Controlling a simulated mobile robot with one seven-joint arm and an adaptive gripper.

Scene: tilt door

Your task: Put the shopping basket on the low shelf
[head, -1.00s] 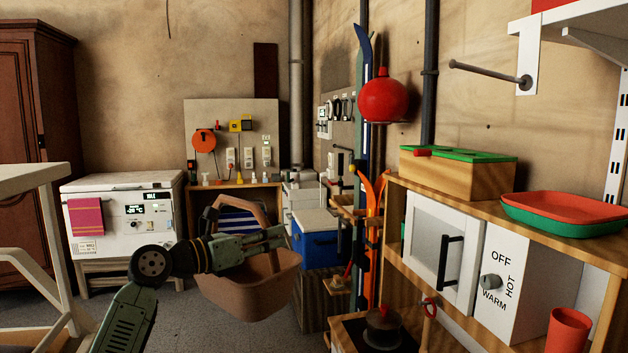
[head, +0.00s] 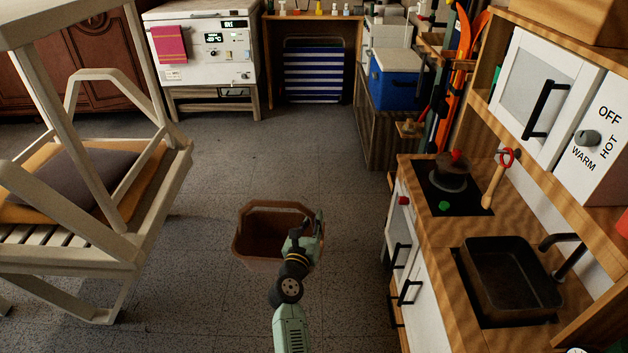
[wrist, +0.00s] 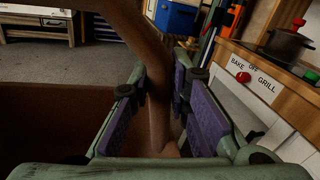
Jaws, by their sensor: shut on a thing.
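The brown shopping basket (head: 270,258) hangs low over the grey floor in the middle of the head view. My gripper (head: 306,228) is at its right side, shut on the handle. In the wrist view, the brown handle (wrist: 157,95) runs between the purple pads of my gripper (wrist: 167,112), and the dark basket body (wrist: 45,115) fills the left. I cannot tell from these frames which surface is the low shelf. A wooden shelf unit (head: 268,60) stands at the far wall with a blue-striped folded item in its opening.
A wooden play kitchen (head: 425,228) with a sink (head: 510,275) lines the right. A white bench with cushions (head: 70,190) stands at left. A white freezer (head: 205,50) and blue cooler (head: 395,82) are at the back. The floor between is clear.

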